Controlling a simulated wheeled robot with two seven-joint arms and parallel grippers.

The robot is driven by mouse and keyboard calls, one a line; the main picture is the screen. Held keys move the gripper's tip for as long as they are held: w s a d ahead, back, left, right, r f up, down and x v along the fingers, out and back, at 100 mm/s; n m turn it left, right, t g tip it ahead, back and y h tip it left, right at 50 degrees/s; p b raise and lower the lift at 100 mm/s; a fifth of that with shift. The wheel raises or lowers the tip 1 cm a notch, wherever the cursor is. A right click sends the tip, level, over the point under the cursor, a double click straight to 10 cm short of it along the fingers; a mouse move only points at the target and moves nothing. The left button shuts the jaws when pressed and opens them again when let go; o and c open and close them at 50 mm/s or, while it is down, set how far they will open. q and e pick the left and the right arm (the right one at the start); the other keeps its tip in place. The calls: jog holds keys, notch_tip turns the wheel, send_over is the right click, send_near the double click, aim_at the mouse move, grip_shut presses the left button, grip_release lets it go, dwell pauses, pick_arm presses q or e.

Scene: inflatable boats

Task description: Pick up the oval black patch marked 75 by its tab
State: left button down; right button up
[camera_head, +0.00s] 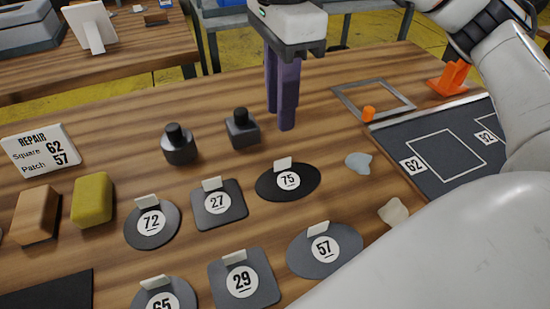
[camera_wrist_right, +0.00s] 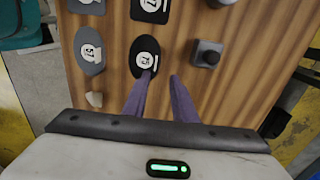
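The oval black patch marked 75 (camera_head: 305,181) lies flat on the wooden table, with its pale tab (camera_head: 283,163) standing at its far edge. My right gripper (camera_head: 279,122) points down with two purple fingers, above the table beyond the patch in the head view. In the right wrist view, the patch (camera_wrist_right: 143,44) lies ahead of the fingertips (camera_wrist_right: 162,75). The fingers are apart with nothing between them, and the left finger overlaps the patch's near end. My left gripper is not in view.
Patches 27 (camera_head: 234,211), 72 (camera_head: 133,232), 57 (camera_head: 300,252) and 29 (camera_head: 222,281) lie close by. A metal frame (camera_head: 400,91), orange pieces (camera_head: 450,80) and a dark panel (camera_head: 440,150) lie right.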

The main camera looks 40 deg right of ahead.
send_over(285, 159)
jog(key=f, duration=0.4)
jog(key=shift+w+a+f+b, duration=0.1)
jog(key=shift+w+f+b, duration=0.1)
jog(key=shift+w+b, duration=0.15)
jog(key=f, duration=0.4)
jog(key=shift+s+f+b, duration=0.1)
jog(key=shift+s+b, duration=0.2)
jog(key=shift+s, duration=0.1)
jog(key=shift+f, duration=0.55)
grip_shut()
